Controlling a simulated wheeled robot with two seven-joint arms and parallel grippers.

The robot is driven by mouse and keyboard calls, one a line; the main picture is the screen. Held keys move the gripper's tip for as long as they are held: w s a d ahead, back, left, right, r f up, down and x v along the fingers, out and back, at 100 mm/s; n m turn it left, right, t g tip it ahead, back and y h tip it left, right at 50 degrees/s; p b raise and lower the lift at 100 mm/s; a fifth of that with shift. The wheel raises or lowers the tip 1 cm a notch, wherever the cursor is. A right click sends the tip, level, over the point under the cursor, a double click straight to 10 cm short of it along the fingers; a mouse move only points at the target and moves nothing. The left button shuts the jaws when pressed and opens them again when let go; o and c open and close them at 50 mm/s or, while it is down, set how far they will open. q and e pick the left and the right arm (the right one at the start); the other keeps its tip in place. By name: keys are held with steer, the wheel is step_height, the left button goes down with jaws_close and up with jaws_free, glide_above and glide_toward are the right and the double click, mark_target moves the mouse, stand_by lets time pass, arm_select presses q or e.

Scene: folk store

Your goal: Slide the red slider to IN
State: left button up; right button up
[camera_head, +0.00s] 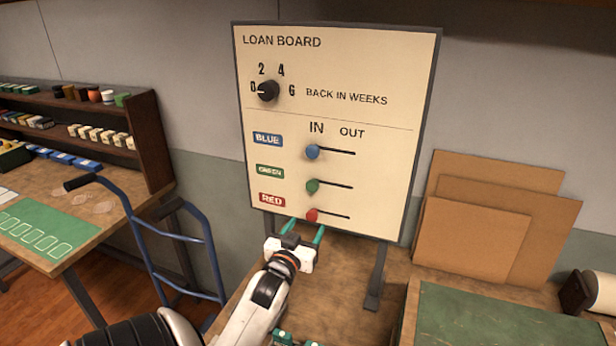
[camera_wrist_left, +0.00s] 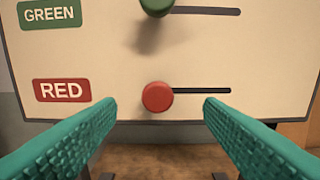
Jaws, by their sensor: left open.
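The loan board (camera_head: 370,125) stands upright with IN and OUT columns. The red slider (camera_head: 312,215) is a round red knob at the left end of its dark slot, below IN. In the left wrist view the red slider (camera_wrist_left: 158,97) shows between my fingers, with its slot running to the right. My left gripper (camera_head: 303,231) is open just in front of the board's lower edge, with one green finger on each side of the knob in the wrist view. I cannot tell whether a finger touches it. Green fingertips of what seems my right gripper (camera_head: 297,341) show at the bottom edge, mostly cut off.
The blue slider (camera_head: 312,152) and green slider (camera_head: 312,186) sit above, also at the left ends of their slots. A dark dial (camera_head: 268,91) is higher up. Brown panels (camera_head: 470,240) lean at the right. A blue hand truck (camera_head: 205,240) stands at the left.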

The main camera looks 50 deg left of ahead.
arm_select(q)
steer(key=p+v, duration=0.1)
steer(key=v, duration=0.3)
steer(key=shift+s+d, duration=0.15)
steer(key=shift+s, duration=0.1)
stand_by(0.6)
